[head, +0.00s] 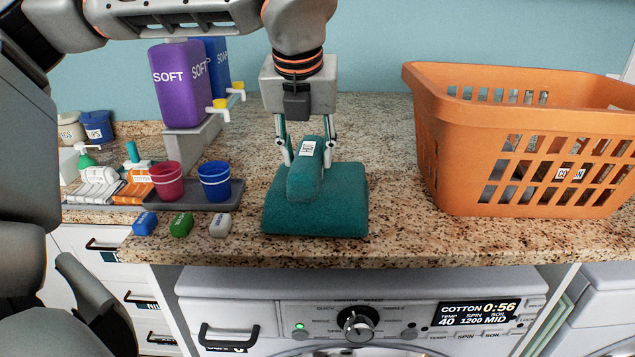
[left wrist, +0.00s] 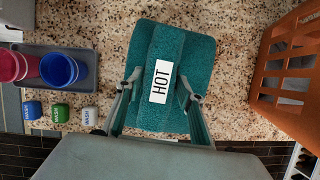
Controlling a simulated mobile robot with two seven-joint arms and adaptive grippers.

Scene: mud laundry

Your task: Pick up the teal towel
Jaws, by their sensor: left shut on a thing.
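The teal towel (head: 315,212) lies folded on the speckled counter, above the washing machine, with a raised roll along its middle. A white label on the roll reads HOT in the left wrist view, where the towel (left wrist: 147,55) fills the middle. My left gripper (head: 306,158) points down over the towel, its two fingers on either side of the raised roll. In the left wrist view the fingers of my left gripper (left wrist: 156,88) flank the roll and are shut on it. The towel appears to rest on the counter. My right gripper is not in view.
An orange laundry basket (head: 470,185) stands to the right. To the left are a grey tray (head: 195,193) with red (head: 168,180) and blue (head: 214,181) cups, several small coloured blocks, and purple (head: 180,85) and blue dispensers on a stand. The counter's front edge is close to the towel.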

